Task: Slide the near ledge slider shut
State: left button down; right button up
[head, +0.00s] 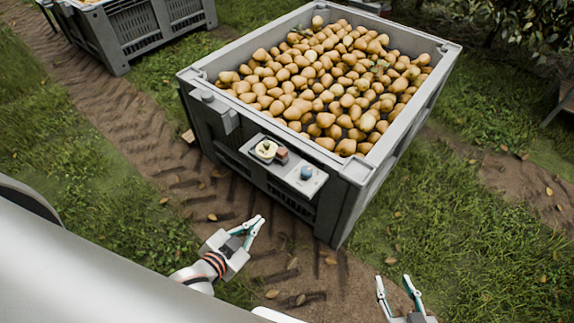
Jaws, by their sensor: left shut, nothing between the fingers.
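A grey ledge (287,171) is fixed to the near side of the big pear crate in the head view. It carries a cream round part (266,148), a small brown block (281,155) and a blue knob (306,173). Which of these is the slider, and how far open it is, I cannot tell. My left gripper (257,224) is shut and empty, below and to the left of the ledge, apart from it. My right gripper (396,283) is open and empty at the bottom edge, right of the crate's near corner and well away from the ledge.
The grey crate (345,205) is full of yellow-brown pears (325,85). Another grey crate (140,30) stands at the upper left. A muddy track (110,125) with fallen leaves runs between strips of grass. The ground around both grippers looks clear.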

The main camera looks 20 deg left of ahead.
pick_arm(q)
jog(key=w+a+f+m+t+b, duration=0.1)
jog(key=w+f+m+t+b, duration=0.2)
jog(key=w+b, duration=0.5)
jog(key=m+t+b, duration=0.3)
jog(key=m+b, duration=0.7)
jog(key=b, duration=0.1)
send_near(282, 156)
jog(key=s+d, duration=0.2)
jog(key=shift+w+f, duration=0.15)
pick_arm(e)
jog(key=a+f+m+t+y, duration=0.1)
jog(key=a+f+m, duration=0.3)
jog(key=a, duration=0.4)
jog(key=shift+w+f+m+y, duration=0.2)
jog(key=shift+m+y, duration=0.1)
jog(key=shift+y, duration=0.2)
jog(key=shift+a, duration=0.1)
